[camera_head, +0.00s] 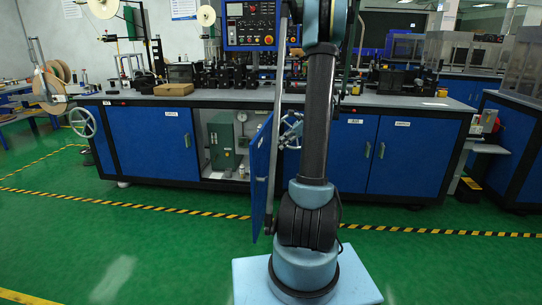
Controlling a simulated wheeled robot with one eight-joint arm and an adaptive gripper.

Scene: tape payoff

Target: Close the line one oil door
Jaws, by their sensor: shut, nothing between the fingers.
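A blue cabinet door (260,178) stands swung open, seen nearly edge-on, in front of the long workbench. It hangs at the right side of an open compartment (214,173). Inside are a green box-shaped unit (222,141) and a round gauge (242,117). My arm rises at the centre and covers part of the bench. A thin grey link of mine runs down in front of the door. Its dark end, which looks like my gripper (269,226), is small beside the door's lower right side. I cannot tell whether it touches the door. It is shut and empty.
Closed blue doors (168,140) line the bench on both sides of the opening. Yellow-black tape (440,233) crosses the green floor (150,245), which is clear left of my base.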

